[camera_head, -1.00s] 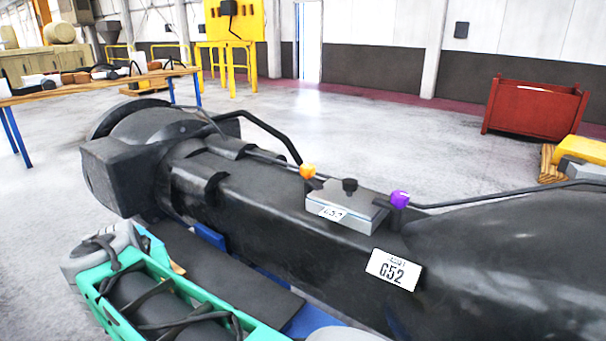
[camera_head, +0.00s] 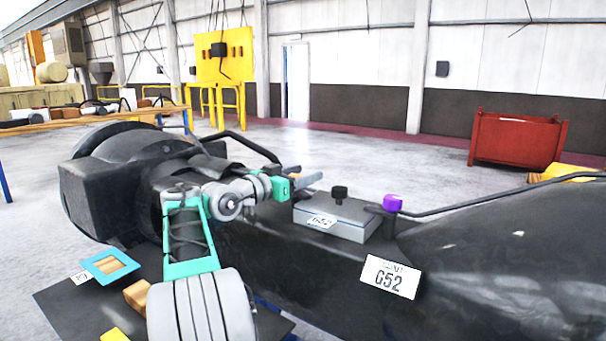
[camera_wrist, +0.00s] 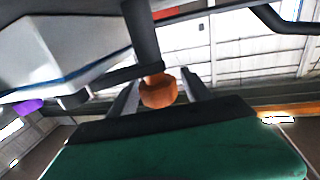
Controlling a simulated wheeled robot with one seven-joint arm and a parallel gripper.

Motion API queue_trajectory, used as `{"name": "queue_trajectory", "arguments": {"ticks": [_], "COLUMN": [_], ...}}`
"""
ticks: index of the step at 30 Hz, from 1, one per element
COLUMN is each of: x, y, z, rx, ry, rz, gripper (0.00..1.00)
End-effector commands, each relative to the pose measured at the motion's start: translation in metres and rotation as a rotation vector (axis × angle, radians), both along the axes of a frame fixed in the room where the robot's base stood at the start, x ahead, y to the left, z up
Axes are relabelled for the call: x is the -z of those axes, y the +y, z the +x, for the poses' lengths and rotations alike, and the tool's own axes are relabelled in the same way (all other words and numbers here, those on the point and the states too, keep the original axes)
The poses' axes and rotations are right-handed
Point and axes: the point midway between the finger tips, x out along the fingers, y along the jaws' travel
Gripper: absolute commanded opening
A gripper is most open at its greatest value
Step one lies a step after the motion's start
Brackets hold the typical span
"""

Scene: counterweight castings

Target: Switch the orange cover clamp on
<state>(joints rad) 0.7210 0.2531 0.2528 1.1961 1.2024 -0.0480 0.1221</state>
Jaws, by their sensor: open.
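The orange cover clamp (camera_wrist: 157,91) is a rounded orange knob on a dark stem in the wrist view. It sits between the two grey fingers of my gripper, which are apart; I cannot tell whether they touch it. In the head view my gripper (camera_head: 308,182) is at the left end of the grey cover box (camera_head: 338,216), and the clamp is mostly hidden behind it. The box carries a G52 label and a black knob (camera_head: 339,192). A purple clamp (camera_head: 393,203) stands at its right end; it also shows in the wrist view (camera_wrist: 28,106).
The box sits on a long black casting (camera_head: 350,263) with a G52 plate (camera_head: 390,277). A black rod runs right from near the purple clamp. A blue frame (camera_head: 110,267) lies on a dark surface at lower left. A red bin (camera_head: 517,139) stands on open floor behind.

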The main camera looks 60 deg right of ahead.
Motion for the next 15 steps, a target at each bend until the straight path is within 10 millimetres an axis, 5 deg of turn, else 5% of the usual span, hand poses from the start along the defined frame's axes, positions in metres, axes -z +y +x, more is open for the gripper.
{"name": "queue_trajectory", "arguments": {"ticks": [7, 15], "x": [0.0001, 0.0001], "y": [-0.0013, -0.001], "z": [-0.0002, 0.0001], "rx": [-0.002, -0.002], "ry": [0.0, 0.0], "rz": [0.0, 0.0], "gripper": [0.56, 0.34]}}
